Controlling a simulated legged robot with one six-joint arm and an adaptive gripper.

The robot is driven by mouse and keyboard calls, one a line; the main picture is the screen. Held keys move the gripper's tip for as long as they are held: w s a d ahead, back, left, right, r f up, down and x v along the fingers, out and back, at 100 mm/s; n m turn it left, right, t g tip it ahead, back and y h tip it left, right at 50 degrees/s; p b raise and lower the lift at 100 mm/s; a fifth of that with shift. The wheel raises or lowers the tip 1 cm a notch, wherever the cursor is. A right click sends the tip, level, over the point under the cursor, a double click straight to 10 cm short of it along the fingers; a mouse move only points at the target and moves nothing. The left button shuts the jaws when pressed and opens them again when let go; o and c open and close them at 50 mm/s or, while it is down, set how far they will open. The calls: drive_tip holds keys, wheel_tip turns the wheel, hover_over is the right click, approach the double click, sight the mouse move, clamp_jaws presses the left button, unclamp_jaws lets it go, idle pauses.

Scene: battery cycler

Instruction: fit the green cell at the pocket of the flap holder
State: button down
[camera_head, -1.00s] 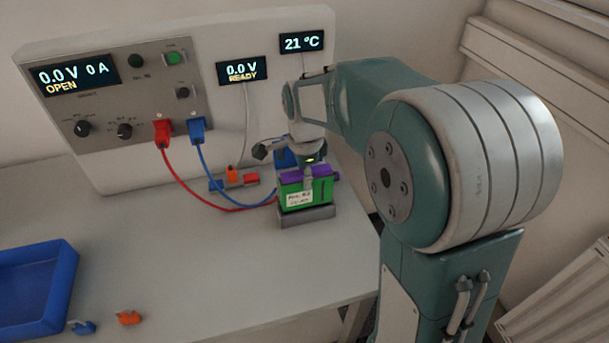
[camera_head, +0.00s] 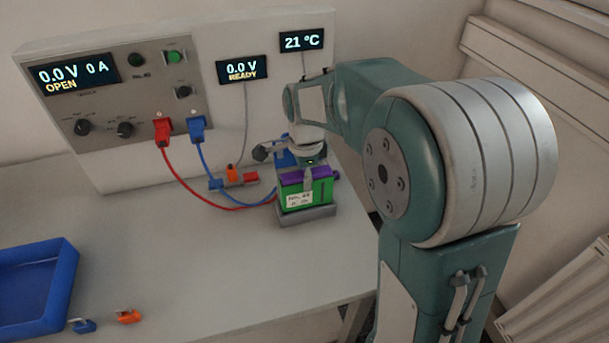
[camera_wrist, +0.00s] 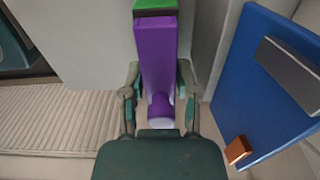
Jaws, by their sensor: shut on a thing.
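The green cell (camera_head: 318,192) has a purple top and a white label. It stands upright in the grey base of the flap holder (camera_head: 306,217), its lower part hidden by the base's front wall. My gripper (camera_head: 308,181) is shut on the cell from above. In the wrist view, the fingers (camera_wrist: 159,85) lie on both sides of the cell's purple top (camera_wrist: 157,50). The holder's blue flap (camera_wrist: 245,75) stands open beside the cell, with a grey pad and a copper contact. I cannot tell whether the cell touches the pocket floor.
The cycler panel (camera_head: 140,85) stands behind, with a red plug (camera_head: 162,130) and a blue plug (camera_head: 197,128). Their cables run across the table to the holder. A blue tray (camera_head: 62,275) and small orange (camera_head: 128,316) and blue clips lie front left. The table's middle is clear.

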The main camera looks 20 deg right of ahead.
drive_tip(key=shift+f, duration=1.65)
idle(0.6)
idle(0.3)
drive_tip(key=shift+c, duration=1.4)
unclamp_jaws()
wheel_tip(320, 180, up, 11)
drive_tip(key=shift+f, duration=0.15)
drive_tip(key=shift+s+r, duration=0.1)
drive_tip(key=shift+r, duration=0.55)
drive_tip(key=s+n+t, duration=0.5)
drive_tip(key=s+n, duration=1.3)
drive_tip(key=s, duration=0.2)
drive_tip(key=shift+s+r, duration=0.25)
drive_tip(key=shift+s, duration=0.1)
